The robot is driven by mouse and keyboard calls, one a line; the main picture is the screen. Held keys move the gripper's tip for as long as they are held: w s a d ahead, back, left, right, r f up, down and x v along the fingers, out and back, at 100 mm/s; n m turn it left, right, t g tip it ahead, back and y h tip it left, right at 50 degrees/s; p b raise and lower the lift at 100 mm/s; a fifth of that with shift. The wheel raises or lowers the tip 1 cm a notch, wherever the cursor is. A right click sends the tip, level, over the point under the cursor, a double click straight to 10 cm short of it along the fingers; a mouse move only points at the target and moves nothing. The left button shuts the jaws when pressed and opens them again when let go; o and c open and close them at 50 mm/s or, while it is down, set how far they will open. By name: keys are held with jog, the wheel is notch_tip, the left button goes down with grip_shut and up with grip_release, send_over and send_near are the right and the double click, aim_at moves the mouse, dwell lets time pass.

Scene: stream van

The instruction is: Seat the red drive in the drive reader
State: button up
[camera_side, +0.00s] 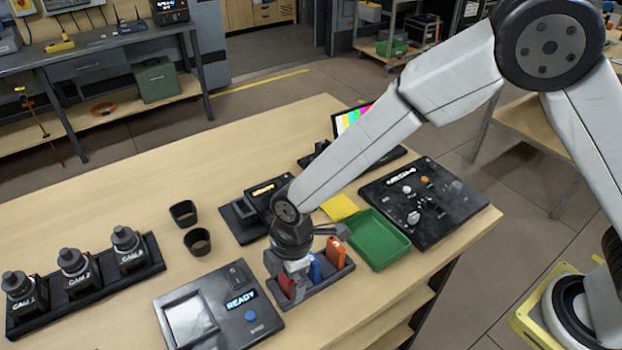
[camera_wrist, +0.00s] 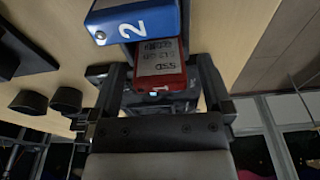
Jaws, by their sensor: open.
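The red drive (camera_side: 287,284) stands in a grey rack (camera_side: 325,290), in the slot left of the blue drive (camera_side: 315,268). In the wrist view the red drive (camera_wrist: 160,68), with a white label, lies between the two fingers of my gripper (camera_wrist: 162,78), with a visible gap on each side. My gripper (camera_side: 294,272) is open, pointing down over the red drive and partly hiding it in the side view. The blue drive (camera_wrist: 130,22), marked 2, is just beyond it. A black unit with an orange-lit display (camera_side: 264,189) and a dock sits behind; I cannot tell if it is the reader.
An orange drive (camera_side: 335,252) fills the rack's right slot. A green tray (camera_side: 372,240) and a black control panel (camera_side: 424,203) stand right of the rack. A READY box (camera_side: 220,310) is front left. Two dark cups (camera_side: 197,242) and a camera rack (camera_side: 88,282) stand left.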

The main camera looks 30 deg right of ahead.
grip_shut()
jog(key=shift+r, duration=0.2)
jog(key=shift+r, duration=0.95)
jog(key=s+d+r, duration=0.7)
jog(key=s+r, duration=0.3)
jog(key=s, duration=0.2)
jog(key=shift+d+r, duration=0.2)
jog(key=shift+r, duration=0.15)
